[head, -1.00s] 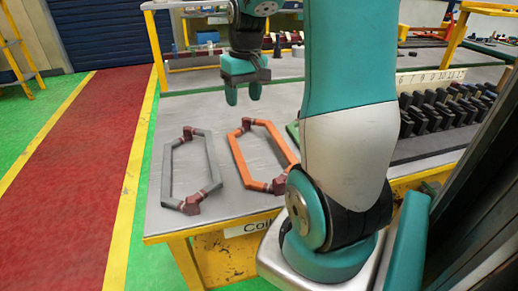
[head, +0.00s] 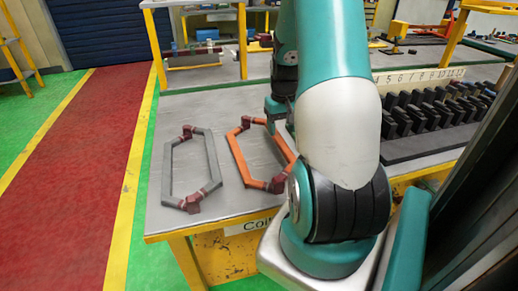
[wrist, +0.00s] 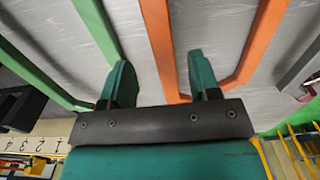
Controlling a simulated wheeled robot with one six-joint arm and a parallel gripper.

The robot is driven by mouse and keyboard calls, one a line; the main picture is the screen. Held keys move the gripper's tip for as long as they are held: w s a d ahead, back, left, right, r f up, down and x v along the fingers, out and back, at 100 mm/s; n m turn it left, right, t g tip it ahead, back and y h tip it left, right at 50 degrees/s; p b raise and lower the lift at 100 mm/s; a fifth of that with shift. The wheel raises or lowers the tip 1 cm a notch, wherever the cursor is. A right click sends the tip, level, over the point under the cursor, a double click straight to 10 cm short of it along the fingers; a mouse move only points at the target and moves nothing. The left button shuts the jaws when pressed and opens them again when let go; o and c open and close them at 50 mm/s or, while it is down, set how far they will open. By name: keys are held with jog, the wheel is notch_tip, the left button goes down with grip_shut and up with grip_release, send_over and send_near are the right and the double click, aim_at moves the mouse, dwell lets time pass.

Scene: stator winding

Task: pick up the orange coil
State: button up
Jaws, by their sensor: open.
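The orange coil (head: 238,158), a long hexagonal ring with dark red wrapped parts, lies flat on the grey table top. In the wrist view, one long side of the orange coil (wrist: 158,40) runs between the two teal fingers of my gripper (wrist: 159,62). The right finger shows over the space inside the coil, the left one outside it. My gripper is open and has no hold on the coil. How high the fingertips are above the table is unclear. In the head view, my arm hides most of the gripper and the coil's right edge.
A grey coil (head: 168,165) lies to the left of the orange one. A green coil (wrist: 100,30) lies close beside the left finger in the wrist view. A numbered rack of black blocks (head: 430,115) stands to the right. A yellow-framed shelf (head: 200,75) stands behind.

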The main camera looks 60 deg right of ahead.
aim_at(280, 140)
notch_tip(280, 140, down, 5)
jog(key=shift+a+f+p, duration=0.15)
jog(key=shift+p, duration=0.3)
grip_shut()
